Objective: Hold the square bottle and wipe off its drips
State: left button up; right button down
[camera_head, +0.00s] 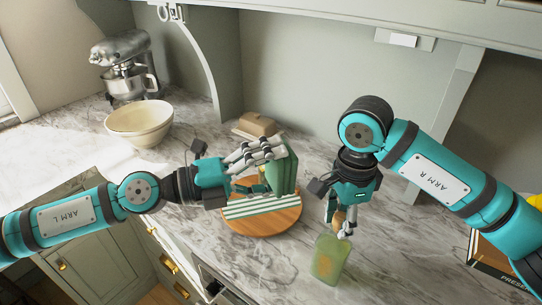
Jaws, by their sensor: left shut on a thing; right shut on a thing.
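A translucent green square bottle (330,259) with a yellowish patch stands nearly upright over the front of the counter. My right gripper (345,228) points down and is shut at its top, beside a brown part like a stopper. I cannot tell whether its base touches the counter. My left gripper (266,158) is shut on a dark green, flat-sided thing (285,172), perhaps a cloth, above the round wooden board. A green-and-white striped cloth (250,206) lies on the board beneath it. The fingers hide part of the green thing, and I see no drips clearly.
The round wooden board (268,226) sits on the marble counter (400,225). A brown lidded dish (255,125) stands behind it. A cream bowl (139,122) and a stand mixer (122,65) are at the back left. A box (490,258) lies at the right edge.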

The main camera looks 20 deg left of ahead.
aim_at(334, 273)
pick_arm(q)
jog(key=shift+s+d+f+n+t+y, duration=0.1)
jog(key=shift+d+f+n+t+y, duration=0.25)
jog(key=shift+f, duration=0.3)
jog(key=shift+s+f+n+t+y, duration=0.15)
jog(key=shift+f+n+t, duration=0.2)
jog(key=shift+f+n, duration=0.25)
jog(key=s+d+f+n+t+y, duration=0.1)
jog(key=f+n+t+y, duration=0.1)
jog(key=f, duration=0.4)
jog(key=s+d+f+n+t+y, duration=0.2)
jog(key=f+n, duration=0.3)
jog(key=f, duration=0.1)
jog(key=shift+s+d, duration=0.25)
jog(key=shift+d, duration=0.05)
jog(key=s+d+f+n+y, duration=0.1)
jog(key=s+f, duration=0.1)
jog(key=f, duration=0.1)
jog(key=s+d+f+n+t+y, duration=0.1)
jog(key=s+f+n, duration=0.1)
jog(key=f, duration=0.1)
jog(key=s+d+f+n+y, duration=0.1)
jog(key=s+f+n, duration=0.1)
jog(key=s+f, duration=0.1)
jog(key=shift+f+t, duration=0.1)
jog(key=shift+t, duration=0.3)
jog(key=shift+f, duration=0.1)
jog(key=shift+a+x, duration=0.2)
jog(key=shift+x, duration=2.75)
